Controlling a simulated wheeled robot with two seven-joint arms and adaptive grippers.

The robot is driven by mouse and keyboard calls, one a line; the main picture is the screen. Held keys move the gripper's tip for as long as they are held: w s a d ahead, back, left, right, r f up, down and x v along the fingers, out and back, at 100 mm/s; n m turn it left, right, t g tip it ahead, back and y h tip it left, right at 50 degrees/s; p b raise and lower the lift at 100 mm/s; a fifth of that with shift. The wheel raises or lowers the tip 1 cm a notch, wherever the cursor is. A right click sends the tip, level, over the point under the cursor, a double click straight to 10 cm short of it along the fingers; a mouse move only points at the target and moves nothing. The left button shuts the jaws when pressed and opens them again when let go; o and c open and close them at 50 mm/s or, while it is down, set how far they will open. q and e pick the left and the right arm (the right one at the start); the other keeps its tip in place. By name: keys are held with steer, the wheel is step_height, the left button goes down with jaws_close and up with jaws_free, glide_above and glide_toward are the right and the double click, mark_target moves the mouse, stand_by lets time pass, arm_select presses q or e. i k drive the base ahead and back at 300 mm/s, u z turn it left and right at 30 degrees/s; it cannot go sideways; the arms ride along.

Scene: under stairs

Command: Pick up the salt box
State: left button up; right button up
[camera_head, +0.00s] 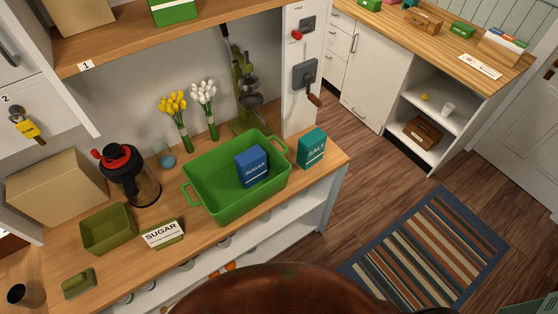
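The salt box (312,149) is a teal carton with "SALT" in white letters. It stands upright on the wooden counter (328,172) near its right end, just right of the green tub (214,207). A blue sugar box (252,167) stands inside the tub at its right side. Neither of my grippers is in view.
A white upright panel (304,75) with a lever rises behind the salt box. Left of the tub are a red-lidded jug (127,174), an olive bin (108,230) and a sugar label (162,233). A striped rug (432,250) lies on open floor at right.

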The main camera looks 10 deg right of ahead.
mark_target(312, 146)
steer(key=u, duration=0.7)
steer(key=i, duration=0.7)
steer(key=z, duration=0.8)
